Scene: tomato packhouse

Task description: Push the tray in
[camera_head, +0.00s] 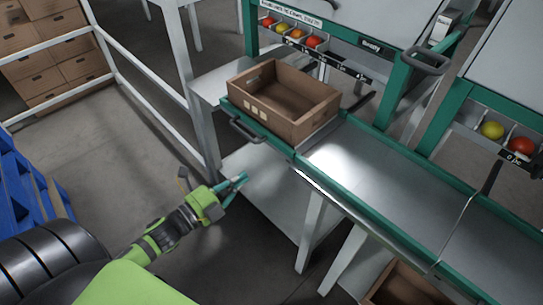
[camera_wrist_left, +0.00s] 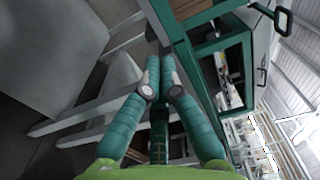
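The tray (camera_head: 272,141) looks like the green-rimmed section at the left end of the metal bench, with a dark bar handle (camera_head: 246,131) on its near edge. An open, empty brown cardboard box (camera_head: 287,97) stands on it. My left gripper (camera_head: 243,177) is low in front of the bench, below and apart from the handle, pointing right. Its teal fingers converge, with tips close together and nothing seen between them; they also show in the left wrist view (camera_wrist_left: 160,62). My right gripper is not in view.
The metal bench surface (camera_head: 385,175) right of the box is bare. White legs and a pale lower shelf (camera_head: 270,190) stand beyond my gripper. Compartments with tomatoes (camera_head: 297,34) are behind the box. A white rail (camera_head: 150,85), stacked cartons (camera_head: 60,75) and a blue pallet (camera_head: 25,190) are left.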

